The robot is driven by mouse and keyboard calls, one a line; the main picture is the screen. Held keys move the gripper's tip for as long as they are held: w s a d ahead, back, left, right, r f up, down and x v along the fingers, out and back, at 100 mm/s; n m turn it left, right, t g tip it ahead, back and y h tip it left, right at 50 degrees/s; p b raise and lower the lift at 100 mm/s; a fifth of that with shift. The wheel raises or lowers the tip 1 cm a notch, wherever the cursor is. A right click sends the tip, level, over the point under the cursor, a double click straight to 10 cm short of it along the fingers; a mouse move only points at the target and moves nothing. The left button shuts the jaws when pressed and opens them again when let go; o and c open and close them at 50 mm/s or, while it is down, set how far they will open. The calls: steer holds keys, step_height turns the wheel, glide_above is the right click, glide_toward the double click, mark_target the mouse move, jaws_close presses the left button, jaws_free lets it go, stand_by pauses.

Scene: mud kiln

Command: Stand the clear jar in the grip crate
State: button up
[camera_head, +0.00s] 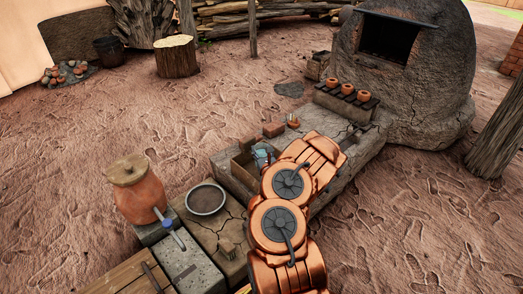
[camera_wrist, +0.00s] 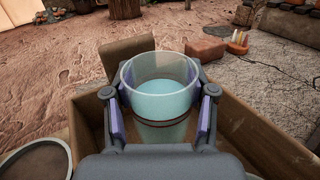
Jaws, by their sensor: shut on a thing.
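The clear jar (camera_wrist: 160,95) stands upright between the two fingers of my gripper (camera_wrist: 162,108) in the wrist view. It is see-through and pale blue-green, with a dark red band low on its side. My gripper is shut on it, one finger on each side. The jar is over or inside the open grip crate (camera_wrist: 251,117), a brown box whose walls surround it. Whether its base touches the crate floor is hidden. In the head view, the crate (camera_head: 243,169) shows beside my arm, and the jar (camera_head: 262,154) is partly hidden by my arm.
A round dark dish (camera_head: 206,199) lies left of the crate. A lidded clay pot (camera_head: 138,190) stands further left. A brick (camera_wrist: 205,51) lies beyond the crate. Small clay pots (camera_head: 347,89) stand on a rack before the domed kiln (camera_head: 412,75).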

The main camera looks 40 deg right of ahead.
steer(key=shift+f, duration=0.15)
steer(key=o, duration=1.3)
steer(key=shift+s+f, duration=0.1)
steer(key=shift+f, duration=0.1)
steer(key=shift+c, duration=0.2)
steer(key=shift+r, duration=0.1)
